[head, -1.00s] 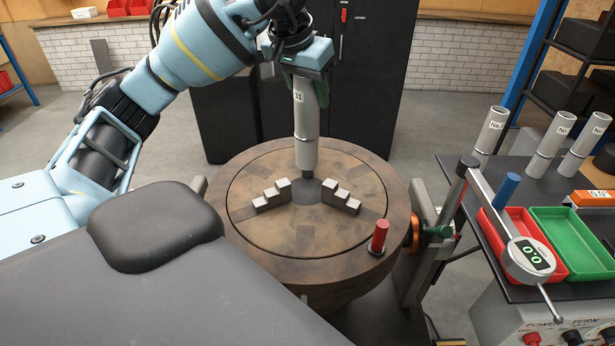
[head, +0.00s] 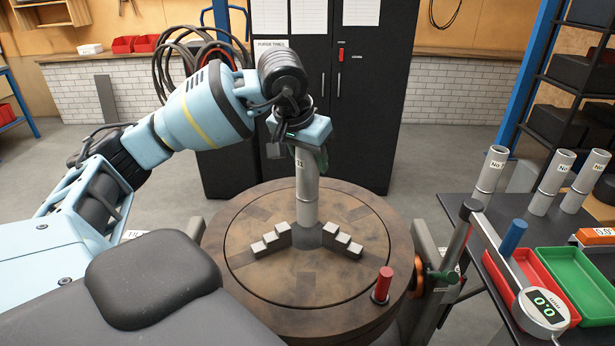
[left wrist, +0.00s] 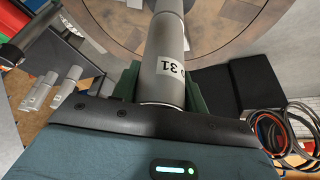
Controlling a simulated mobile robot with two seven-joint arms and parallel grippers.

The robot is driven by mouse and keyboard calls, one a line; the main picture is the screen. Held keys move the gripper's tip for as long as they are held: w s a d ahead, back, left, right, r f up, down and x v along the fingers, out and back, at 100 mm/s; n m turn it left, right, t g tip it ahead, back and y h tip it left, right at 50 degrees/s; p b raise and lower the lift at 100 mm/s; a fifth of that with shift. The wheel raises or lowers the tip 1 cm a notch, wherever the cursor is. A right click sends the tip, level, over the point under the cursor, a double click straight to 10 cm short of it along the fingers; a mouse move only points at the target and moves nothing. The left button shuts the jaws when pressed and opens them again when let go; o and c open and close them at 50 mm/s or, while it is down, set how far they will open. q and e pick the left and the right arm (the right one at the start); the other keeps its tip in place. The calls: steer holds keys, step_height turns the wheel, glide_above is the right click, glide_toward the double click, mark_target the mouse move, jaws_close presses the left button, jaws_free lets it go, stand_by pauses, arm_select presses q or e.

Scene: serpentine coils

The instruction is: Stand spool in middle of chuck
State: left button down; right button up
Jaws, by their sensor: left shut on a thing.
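The grey metal spool (head: 307,190) carries a white label, which reads 31 in the left wrist view (left wrist: 168,65). My left gripper (head: 308,158) is shut on its upper part from above. The spool is nearly upright over the middle of the round brown chuck (head: 300,278), between its stepped grey jaws (head: 271,240) (head: 342,240). Its lower end is at or just above the dark centre; I cannot tell whether it touches. My right gripper is not in view.
A red peg (head: 383,284) stands on the chuck's right edge. To the right, a dark table holds several grey spools (head: 490,172), a red tray (head: 531,268), a green tray (head: 571,268) and a digital gauge (head: 543,310). A black cabinet (head: 372,120) stands behind.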

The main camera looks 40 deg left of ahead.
mark_target(309, 175)
arm_select(q)
steer(key=shift+f, duration=2)
steer(key=c, duration=0.8)
jaws_free()
steer(key=shift+o, duration=0.2)
steer(key=v, duration=1.2)
